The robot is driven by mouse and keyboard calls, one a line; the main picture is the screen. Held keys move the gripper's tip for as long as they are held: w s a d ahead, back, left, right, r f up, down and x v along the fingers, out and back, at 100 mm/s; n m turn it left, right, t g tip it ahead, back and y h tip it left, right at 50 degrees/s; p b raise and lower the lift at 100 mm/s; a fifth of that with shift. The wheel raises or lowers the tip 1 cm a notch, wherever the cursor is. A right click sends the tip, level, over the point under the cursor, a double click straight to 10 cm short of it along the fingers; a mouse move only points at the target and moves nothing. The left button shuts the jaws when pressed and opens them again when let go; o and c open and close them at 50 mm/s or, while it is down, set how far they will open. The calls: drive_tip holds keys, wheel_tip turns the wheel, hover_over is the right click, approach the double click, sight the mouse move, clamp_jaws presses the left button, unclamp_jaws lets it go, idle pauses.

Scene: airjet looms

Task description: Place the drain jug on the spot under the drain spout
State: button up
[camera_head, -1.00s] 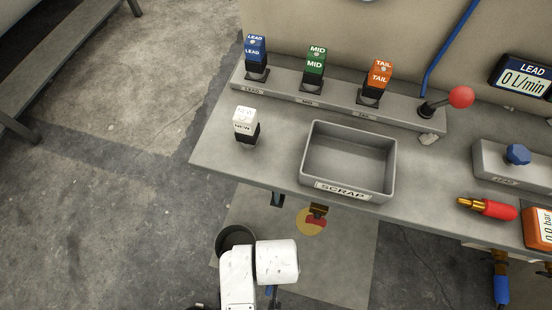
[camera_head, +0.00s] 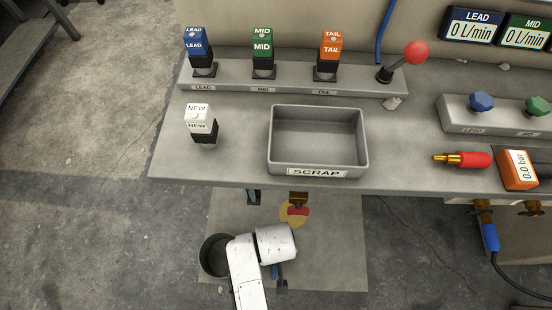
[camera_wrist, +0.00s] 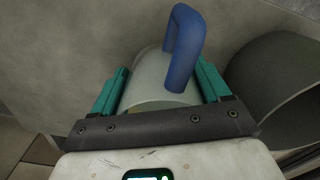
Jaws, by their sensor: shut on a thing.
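The drain jug (camera_wrist: 152,85), a pale translucent vessel with a blue handle, is between the teal fingers of my gripper (camera_wrist: 162,70) in the wrist view. The gripper is shut on it. In the head view my white arm hides most of the gripper and jug, below the bench front. The drain spout (camera_head: 298,198), a brass fitting, hangs under the bench edge below the scrap tray. A yellow round spot (camera_head: 286,219) with a red part over it shows beneath the spout. My arm's end is below and left of this spot in the picture.
A dark round bin (camera_head: 213,256) stands close left of my arm; a large grey cylinder also shows at right in the wrist view (camera_wrist: 268,75). The bench (camera_head: 235,168) overhangs, bearing the scrap tray (camera_head: 275,157). Floor at left is open.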

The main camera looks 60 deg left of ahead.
drive_tip(key=shift+f, duration=0.1)
drive_tip(key=o, duration=1.1)
drive_tip(key=shift+c, duration=0.2)
wheel_tip(320, 180, up, 12)
drive_tip(key=p, duration=0.3)
drive_tip(key=shift+p, duration=0.3)
